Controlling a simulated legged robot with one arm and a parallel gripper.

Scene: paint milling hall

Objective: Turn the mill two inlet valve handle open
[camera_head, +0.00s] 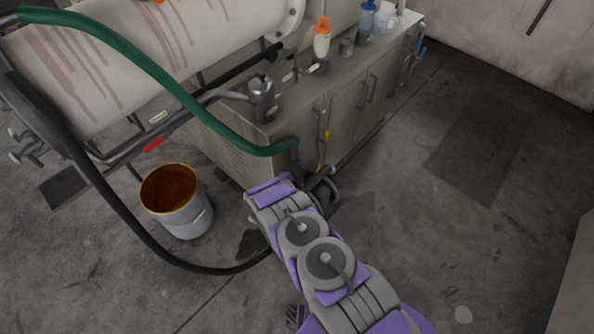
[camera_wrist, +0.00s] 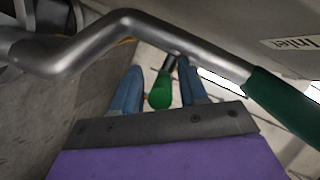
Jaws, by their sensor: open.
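In the wrist view a short green-gripped handle (camera_wrist: 160,92) on a dark metal stem shows between the two blue fingers of my gripper (camera_wrist: 161,68). The fingers are open, with a gap visible on each side of the green grip. I cannot tell whether either finger touches it. A white plate reading "Inlet" (camera_wrist: 292,43) is at the upper right. In the head view my gripper (camera_head: 322,185) is partly hidden by my arm, beside the grey cabinet's near corner. The green handle is not clearly visible there.
In the wrist view a bent metal pipe (camera_wrist: 125,28) crosses close above the fingers and joins a green hose (camera_wrist: 285,105). In the head view a green hose (camera_head: 150,70), a black hose (camera_head: 110,205), a bucket (camera_head: 196,219) and the cabinet (camera_head: 225,150) are nearby. Floor at right is clear.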

